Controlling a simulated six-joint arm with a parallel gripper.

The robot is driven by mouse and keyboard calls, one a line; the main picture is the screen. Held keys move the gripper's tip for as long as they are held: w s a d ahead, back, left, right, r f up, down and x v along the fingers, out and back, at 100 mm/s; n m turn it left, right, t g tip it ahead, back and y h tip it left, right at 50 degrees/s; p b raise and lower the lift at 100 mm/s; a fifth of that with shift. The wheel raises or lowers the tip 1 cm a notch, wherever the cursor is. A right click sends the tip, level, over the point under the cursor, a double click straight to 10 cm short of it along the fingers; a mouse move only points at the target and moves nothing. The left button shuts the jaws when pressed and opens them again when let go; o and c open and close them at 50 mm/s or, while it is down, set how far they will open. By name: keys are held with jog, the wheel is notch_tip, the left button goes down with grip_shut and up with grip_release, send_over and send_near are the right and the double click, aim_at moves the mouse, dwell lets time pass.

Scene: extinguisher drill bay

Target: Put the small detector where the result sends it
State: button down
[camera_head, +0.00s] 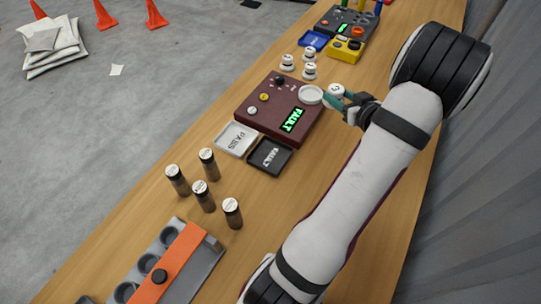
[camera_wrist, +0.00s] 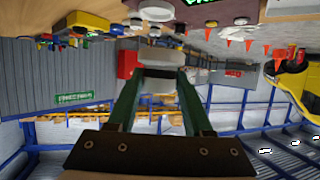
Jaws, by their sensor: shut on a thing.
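My gripper (camera_head: 346,100) is shut on a small white detector (camera_head: 335,90) with a dark mark on its top. It holds the detector just right of the round white pad on the maroon tester (camera_head: 272,108). In the wrist view the held detector (camera_wrist: 160,56) sits between the teal fingers. The tester's green display (camera_head: 293,119) reads FAULT. A white tray (camera_head: 236,139) marked PASS and a black tray (camera_head: 269,155) marked FAULT lie in front of the tester; both look empty. Three more white detectors (camera_head: 309,71) stand behind the tester.
Several dark bottles with white caps (camera_head: 204,197) stand nearer on the table. A grey rack with an orange bar (camera_head: 169,265) is at the near edge. A yellow box (camera_head: 344,49), a blue tray (camera_head: 314,40) and another dark unit (camera_head: 347,22) are at the back.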

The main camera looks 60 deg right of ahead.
jog(key=s+a+f+n+t+y, duration=0.1)
jog(key=a+f+n+y, duration=0.15)
jog(key=a, duration=0.45)
jog(key=a+f+n+t+y, duration=0.1)
jog(key=a+n+t+y, duration=0.15)
jog(key=a, duration=0.45)
jog(key=shift+n+g+y, duration=0.3)
jog(key=shift+g+y, duration=0.05)
jog(key=shift+y, duration=0.15)
jog(key=w+f, duration=0.2)
jog(key=w, duration=0.1)
jog(key=w+f, duration=0.2)
jog(key=w, duration=0.2)
jog(key=w+f, duration=0.2)
jog(key=w, duration=0.1)
jog(key=shift+w+a+f, duration=0.15)
jog(key=shift+w+a, duration=0.05)
jog(key=shift+a, duration=0.15)
jog(key=f, duration=0.4)
jog(key=shift+w+f, duration=0.2)
jog(key=shift+w, duration=0.15)
jog(key=shift+c, duration=1.5)
grip_release()
jog(key=shift+f, duration=0.15)
